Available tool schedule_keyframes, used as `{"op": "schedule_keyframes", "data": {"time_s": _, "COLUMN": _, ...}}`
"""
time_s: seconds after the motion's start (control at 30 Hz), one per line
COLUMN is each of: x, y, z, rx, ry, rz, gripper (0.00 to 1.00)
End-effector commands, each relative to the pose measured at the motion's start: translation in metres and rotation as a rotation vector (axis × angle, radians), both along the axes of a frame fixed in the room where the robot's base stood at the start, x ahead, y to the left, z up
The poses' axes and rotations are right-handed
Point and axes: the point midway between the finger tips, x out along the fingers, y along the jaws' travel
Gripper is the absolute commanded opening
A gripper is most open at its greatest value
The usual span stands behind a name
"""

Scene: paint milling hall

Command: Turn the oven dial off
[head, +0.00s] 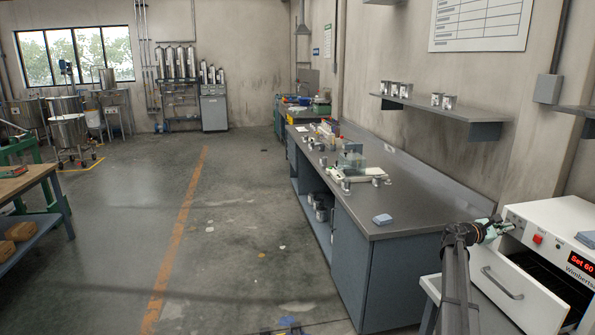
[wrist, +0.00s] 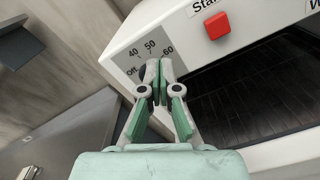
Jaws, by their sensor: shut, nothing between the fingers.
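The white oven (head: 550,213) stands at the right edge of the head view, and its red display reads "Set 60". In the wrist view its panel (wrist: 125,62) carries a dial scale marked off, 40, 50 and 60. My gripper (wrist: 158,80) is shut and empty, with its fingertips in front of the scale. The dial itself is mostly hidden behind the fingertips; I cannot tell where it points or whether they touch it. In the head view my gripper (head: 507,228) is at the left end of the oven's panel.
A red button (wrist: 217,25) sits right of the scale. The oven's white door (head: 515,300) with its handle hangs open below, showing a dark interior. A grey workbench (head: 400,205) with a blue cloth (head: 382,219) stands to the left. The floor left of the bench is mostly clear.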

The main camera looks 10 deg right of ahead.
Motion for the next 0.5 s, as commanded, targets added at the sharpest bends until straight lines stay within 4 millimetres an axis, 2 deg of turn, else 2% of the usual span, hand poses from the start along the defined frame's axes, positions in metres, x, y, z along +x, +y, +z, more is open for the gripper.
{"op": "schedule_keyframes", "data": {"time_s": 0.2, "x": 0.002, "y": -0.024, "z": -0.001, "rx": 0.0, "ry": 0.0, "rz": 0.0, "gripper": 0.0}}
{"op": "schedule_keyframes", "data": {"time_s": 0.5, "x": 0.002, "y": -0.031, "z": 0.0, "rx": 0.0, "ry": 0.0, "rz": 0.001, "gripper": 0.0}}
